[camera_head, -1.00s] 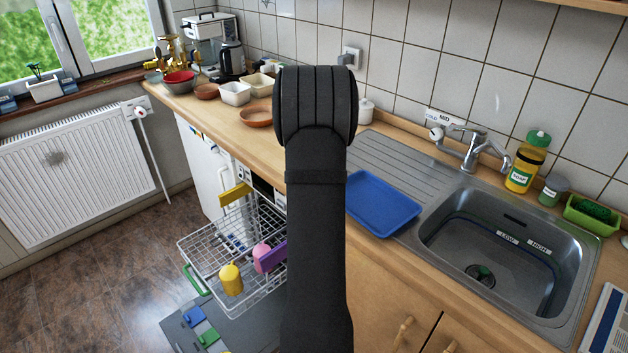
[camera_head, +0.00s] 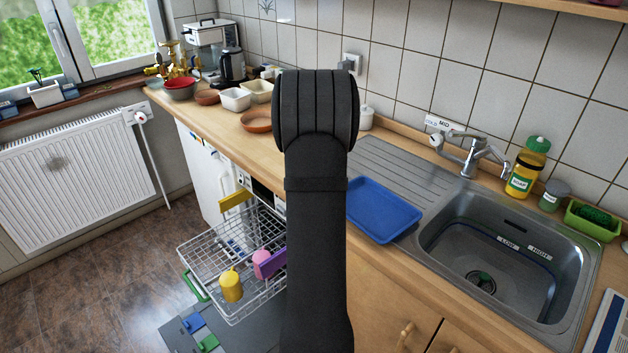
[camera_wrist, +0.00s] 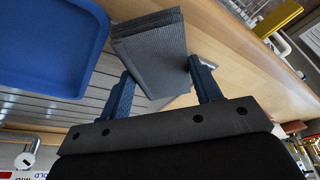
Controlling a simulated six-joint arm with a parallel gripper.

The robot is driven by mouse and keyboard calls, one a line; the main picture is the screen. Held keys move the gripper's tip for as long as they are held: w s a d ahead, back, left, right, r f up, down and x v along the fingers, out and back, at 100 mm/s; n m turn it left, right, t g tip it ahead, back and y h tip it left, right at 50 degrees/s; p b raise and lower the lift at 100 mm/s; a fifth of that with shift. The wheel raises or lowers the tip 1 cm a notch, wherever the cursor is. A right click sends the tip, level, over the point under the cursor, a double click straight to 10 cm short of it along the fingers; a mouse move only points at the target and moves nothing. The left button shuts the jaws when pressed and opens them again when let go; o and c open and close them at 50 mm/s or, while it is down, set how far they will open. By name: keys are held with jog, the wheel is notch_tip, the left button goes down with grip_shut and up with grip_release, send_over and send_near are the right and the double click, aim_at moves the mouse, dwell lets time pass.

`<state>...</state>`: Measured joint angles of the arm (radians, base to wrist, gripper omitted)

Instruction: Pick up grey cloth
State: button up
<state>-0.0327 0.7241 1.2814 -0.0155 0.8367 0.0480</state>
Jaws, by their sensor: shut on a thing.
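The grey cloth (camera_wrist: 152,50) is a folded, layered piece with a fine woven texture, seen in the wrist view. It lies between the two blue fingers of my gripper (camera_wrist: 160,66), which is shut on it. The far part of the cloth sticks out beyond the fingertips, above or against the wooden worktop (camera_wrist: 225,50); I cannot tell whether it touches. In the head view my black arm stands in the middle of the picture and hides both the gripper and the cloth.
A blue tray (camera_head: 382,209) lies on the drainer left of the sink (camera_head: 500,250); the wrist view shows it too (camera_wrist: 48,40). An open dishwasher rack (camera_head: 215,262) holds a yellow mug (camera_head: 231,287) and a pink mug (camera_head: 261,258). Bowls (camera_head: 236,99) stand farther back.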

notch_tip(320, 180, up, 2)
jog(key=s+d+r, duration=0.5)
jog(key=d+r, duration=0.2)
jog(key=d, duration=0.3)
jog(key=shift+s, duration=0.35)
